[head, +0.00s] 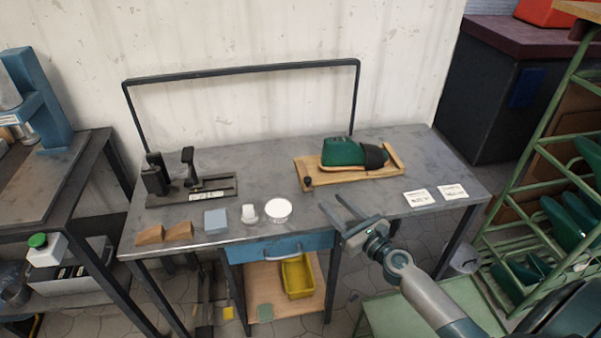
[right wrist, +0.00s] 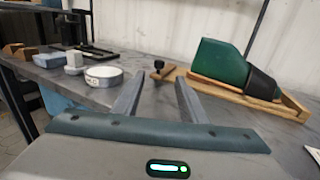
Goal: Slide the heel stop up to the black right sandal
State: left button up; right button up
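A green foot form (head: 342,152) with a black sandal upper (head: 375,157) around its right end lies on a wooden board (head: 350,178) on the table. Both also show in the right wrist view, the form (right wrist: 220,62) and the black upper (right wrist: 260,85). A small black knob, which looks like the heel stop (head: 308,183), stands at the board's left end, apart from the form; it also shows in the right wrist view (right wrist: 158,66). My right gripper (head: 333,200) is open and empty in front of the board, short of the knob. My left gripper is out of view.
A white round dish (head: 277,209), a white block (head: 249,213), a blue-grey block (head: 215,221) and brown wedges (head: 178,232) line the front edge. A black clamp device (head: 190,185) stands at left. White cards (head: 418,198) lie at right.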

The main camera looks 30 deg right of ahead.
jog(key=shift+w+a, duration=0.15)
jog(key=shift+w, duration=0.65)
send_near(301, 179)
jog(key=r, duration=0.1)
jog(key=w+r, duration=0.1)
jog(key=r, duration=0.1)
jog(key=shift+w+a, duration=0.2)
jog(key=shift+w, duration=0.15)
jog(key=w, duration=0.4)
jog(key=w+a, duration=0.1)
jog(key=w, duration=0.2)
jog(key=shift+w+b, duration=0.35)
jog(key=shift+w, duration=0.25)
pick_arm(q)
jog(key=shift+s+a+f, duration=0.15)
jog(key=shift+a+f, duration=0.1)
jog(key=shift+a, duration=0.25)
pick_arm(e)
jog(key=shift+a, duration=0.1)
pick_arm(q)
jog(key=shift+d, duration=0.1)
